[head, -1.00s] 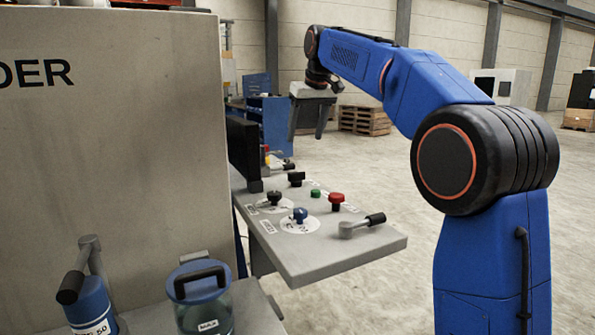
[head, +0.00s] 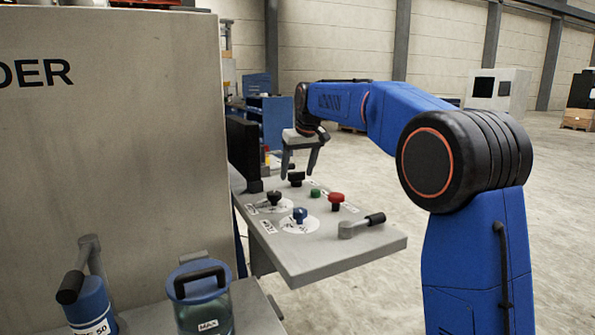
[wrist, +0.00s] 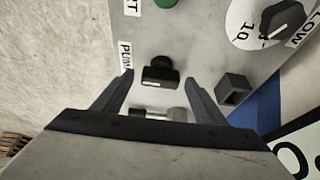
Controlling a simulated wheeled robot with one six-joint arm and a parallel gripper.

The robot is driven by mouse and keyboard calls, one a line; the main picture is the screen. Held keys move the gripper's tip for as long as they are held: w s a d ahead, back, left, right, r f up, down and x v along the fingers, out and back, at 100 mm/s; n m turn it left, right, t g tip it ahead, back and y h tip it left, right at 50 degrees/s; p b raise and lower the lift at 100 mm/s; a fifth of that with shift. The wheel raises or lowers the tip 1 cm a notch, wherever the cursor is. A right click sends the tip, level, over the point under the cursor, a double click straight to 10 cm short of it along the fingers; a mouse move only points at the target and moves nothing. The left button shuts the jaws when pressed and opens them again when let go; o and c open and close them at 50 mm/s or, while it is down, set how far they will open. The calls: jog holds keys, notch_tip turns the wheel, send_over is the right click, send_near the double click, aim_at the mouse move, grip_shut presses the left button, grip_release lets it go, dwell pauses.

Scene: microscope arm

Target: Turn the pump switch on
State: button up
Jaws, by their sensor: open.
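The pump switch (head: 296,179) is a small black knob at the far end of the grey control panel (head: 330,250). In the wrist view the black pump switch (wrist: 160,73) sits beside a partly hidden label reading "PUM". My gripper (head: 298,173) is open, pointing down close above the switch. In the wrist view its fingertips (wrist: 161,77) appear on either side of the knob, with gaps to both. I cannot tell whether the fingertips reach down to its height. Nothing is held.
A green button (head: 315,193), red button (head: 337,199), black dial (head: 274,197), blue dial (head: 300,214) and lever (head: 362,225) share the panel. A dark square post (wrist: 233,88) stands right of my right finger. A lidded jar (head: 205,305) is in front left.

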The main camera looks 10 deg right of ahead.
jog(key=shift+f, duration=0.1)
jog(key=c, duration=1.1)
jog(key=shift+o, duration=0.2)
jog(key=m, duration=0.1)
jog(key=m+h, duration=0.1)
jog(key=m, duration=0.2)
jog(key=shift+a+h, duration=0.25)
jog(key=shift+h, duration=0.05)
jog(key=m+h, duration=0.1)
jog(key=m, duration=0.1)
jog(key=m+h, duration=0.1)
jog(key=m, duration=0.2)
jog(key=shift+a, duration=0.15)
jog(key=m, duration=0.2)
jog(key=m+g+h, duration=0.1)
jog(key=m, duration=0.1)
jog(key=shift+w+a+m, duration=0.1)
jog(key=shift+w+m, duration=0.05)
jog(key=shift+m, duration=0.25)
jog(key=shift+w+m+g+h, duration=0.1)
jog(key=shift+m+g+h, duration=0.25)
jog(key=shift+m, duration=0.65)
jog(key=shift+m+g+h, duration=0.15)
jog(key=shift+m+g, duration=0.4)
jog(key=shift+m, duration=0.45)
